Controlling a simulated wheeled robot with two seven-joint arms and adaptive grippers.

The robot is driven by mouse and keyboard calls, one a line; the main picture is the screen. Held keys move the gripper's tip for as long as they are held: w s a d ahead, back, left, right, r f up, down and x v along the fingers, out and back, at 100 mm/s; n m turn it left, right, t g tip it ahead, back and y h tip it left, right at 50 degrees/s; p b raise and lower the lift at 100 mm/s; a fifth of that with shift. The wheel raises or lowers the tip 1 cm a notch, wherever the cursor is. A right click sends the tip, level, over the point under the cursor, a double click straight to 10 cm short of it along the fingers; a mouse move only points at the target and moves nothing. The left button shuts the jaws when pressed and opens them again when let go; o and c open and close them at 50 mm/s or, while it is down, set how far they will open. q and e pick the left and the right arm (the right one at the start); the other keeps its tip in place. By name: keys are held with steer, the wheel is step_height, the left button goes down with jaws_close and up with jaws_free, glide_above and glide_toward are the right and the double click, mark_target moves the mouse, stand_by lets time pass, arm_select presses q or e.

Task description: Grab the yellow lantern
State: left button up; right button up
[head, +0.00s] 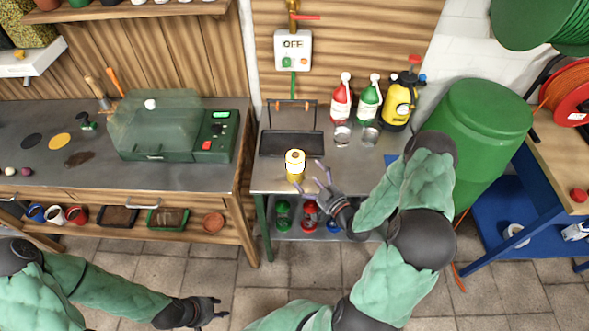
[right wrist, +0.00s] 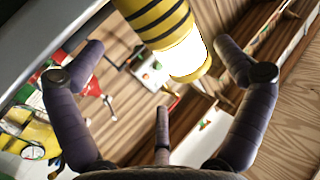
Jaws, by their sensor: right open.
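The yellow lantern (head: 295,166) stands upright near the front edge of the metal table (head: 263,180), with a bright glowing top. In the right wrist view the lantern (right wrist: 165,30) shows yellow and black bands and a lit white section, between and beyond the spread fingers. My right gripper (head: 322,175) is open, just right of the lantern in the head view, with nothing held. I cannot tell whether its fingers touch the lantern. My left gripper (head: 212,311) hangs over the floor at lower left, far from the lantern; its fingers are too small to judge.
A black tray (head: 291,144) lies behind the lantern. Red (head: 341,100) and green (head: 368,102) spray bottles, a yellow sprayer (head: 402,100) and two glass jars stand at the back right. A workbench (head: 110,185) is left, a green barrel (head: 480,125) right.

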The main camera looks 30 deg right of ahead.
mark_target(303, 169)
steer(key=shift+w+a+b, duration=0.15)
steer(key=shift+w+b, duration=0.05)
steer(key=shift+w, duration=0.9)
steer(key=shift+w+a+b, duration=0.15)
steer(key=shift+w+a, duration=0.05)
steer(key=shift+w, duration=0.9)
steer(key=shift+w+a+b, duration=0.15)
steer(key=shift+w+b, duration=0.05)
steer(key=shift+w, duration=0.9)
steer(key=shift+r, duration=0.1)
steer(key=c, duration=1.3)
